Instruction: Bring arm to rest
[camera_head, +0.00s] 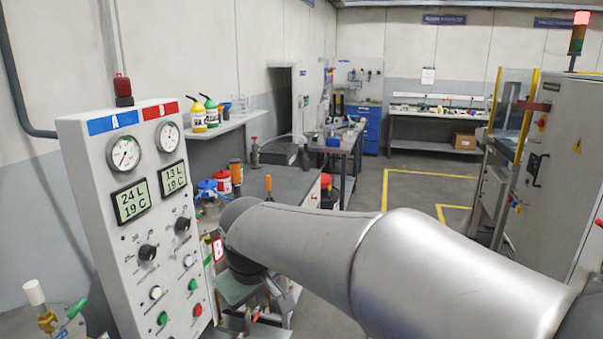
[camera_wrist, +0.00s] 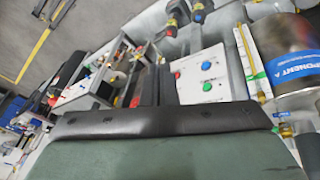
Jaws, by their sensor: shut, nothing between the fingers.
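My grey arm (camera_head: 330,245) reaches across the head view from the lower right and bends down beside the control panel (camera_head: 130,225). My gripper (camera_head: 240,290) is below the dark wrist joint, low in the head view, and partly hidden by my arm. It is shut and holds nothing. In the wrist view a broad green part with a black front edge fills the bottom; its fingertips cannot be made out there.
The panel with gauges stands close left of my arm. A grey workbench (camera_head: 275,190) is behind it. A cabinet (camera_head: 560,165) stands right. Open floor (camera_head: 425,180) lies between. The wrist view shows a component A drum (camera_wrist: 285,50) and a white button box (camera_wrist: 200,75).

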